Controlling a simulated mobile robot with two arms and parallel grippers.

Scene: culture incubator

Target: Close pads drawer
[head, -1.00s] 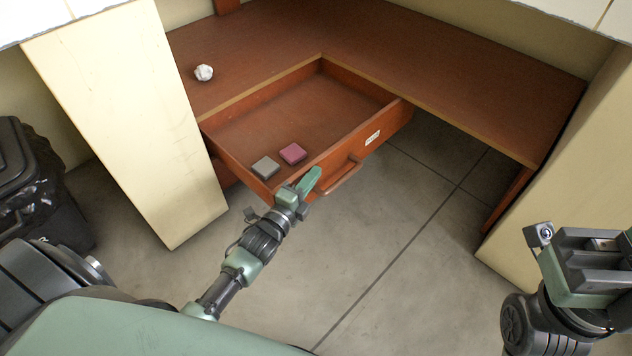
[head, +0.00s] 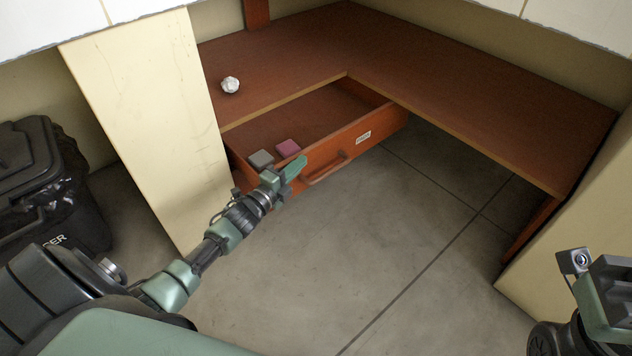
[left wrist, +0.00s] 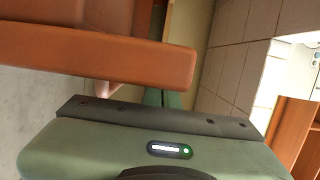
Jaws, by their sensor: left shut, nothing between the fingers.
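The reddish-brown pads drawer (head: 385,124) is partly open under the desk, with a white label and a bar handle (head: 328,169) on its front. A grey pad (head: 261,158) and a pink pad (head: 288,148) lie inside near the left front. My left gripper (head: 296,168) is shut and empty, at the left part of the drawer front; whether it touches is unclear. In the left wrist view, the drawer's wood (left wrist: 120,58) fills the upper left, close to the gripper. My right gripper (head: 606,290) is cut off at the lower right, away from the drawer.
The brown L-shaped desk (head: 480,110) surrounds the drawer, with a crumpled white ball (head: 231,85) on top. Cream panels (head: 150,120) stand left and right. A black bin (head: 45,190) is at the left. The grey floor in front is clear.

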